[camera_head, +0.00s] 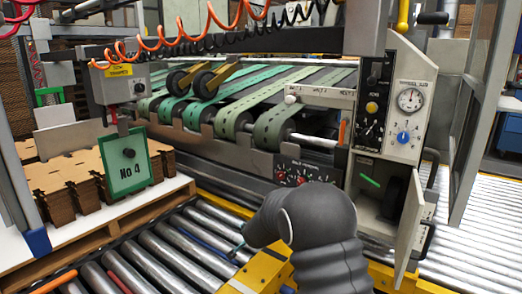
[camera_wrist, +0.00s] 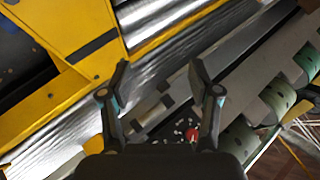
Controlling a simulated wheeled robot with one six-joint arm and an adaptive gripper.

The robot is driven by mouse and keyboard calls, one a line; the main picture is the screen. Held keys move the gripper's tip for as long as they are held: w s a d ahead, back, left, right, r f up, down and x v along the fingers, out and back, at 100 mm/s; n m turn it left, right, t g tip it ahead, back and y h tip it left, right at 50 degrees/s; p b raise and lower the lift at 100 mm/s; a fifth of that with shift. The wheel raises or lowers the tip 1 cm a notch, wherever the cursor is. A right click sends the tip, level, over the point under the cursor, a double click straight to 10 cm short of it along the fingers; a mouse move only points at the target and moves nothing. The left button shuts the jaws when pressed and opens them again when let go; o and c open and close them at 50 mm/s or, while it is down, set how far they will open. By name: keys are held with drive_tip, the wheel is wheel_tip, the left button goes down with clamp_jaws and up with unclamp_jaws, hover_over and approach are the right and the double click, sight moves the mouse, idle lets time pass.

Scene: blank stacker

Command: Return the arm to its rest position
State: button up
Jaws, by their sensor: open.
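My gripper (camera_wrist: 158,76) is open in the wrist view, with its two dark fingers spread and nothing between them. It is over the edge of the machine, with yellow frame and metal rollers beyond the fingertips. In the head view my grey arm fills the lower middle and hides most of the gripper; only a small teal part shows left of the arm, above the roller conveyor (camera_head: 165,250).
The machine has green belts (camera_head: 225,90) and a control panel with a gauge (camera_head: 410,98). Below, a compartment door (camera_head: 409,232) stands open to the arm's right, with a green stick (camera_head: 370,181) inside. A "No 4" sign (camera_head: 125,163) stands by stacked brown blanks (camera_head: 70,187) on the left.

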drive_tip(key=s+d+r+n+g, duration=0.1)
drive_tip(key=s+d+r, duration=0.5)
drive_tip(key=s, duration=1)
drive_tip(key=s+d+r+n+g+h, duration=0.1)
drive_tip(key=s+d+r+n, duration=0.3)
drive_tip(key=s, duration=1.2)
drive_tip(key=s+d+r+n+g, duration=0.2)
drive_tip(key=s+d+r, duration=0.7)
drive_tip(key=s, duration=0.6)
drive_tip(key=shift+s+d+r+n+h+p, duration=0.25)
drive_tip(key=shift+s+n+h+p, duration=0.2)
drive_tip(key=shift+n, duration=0.25)
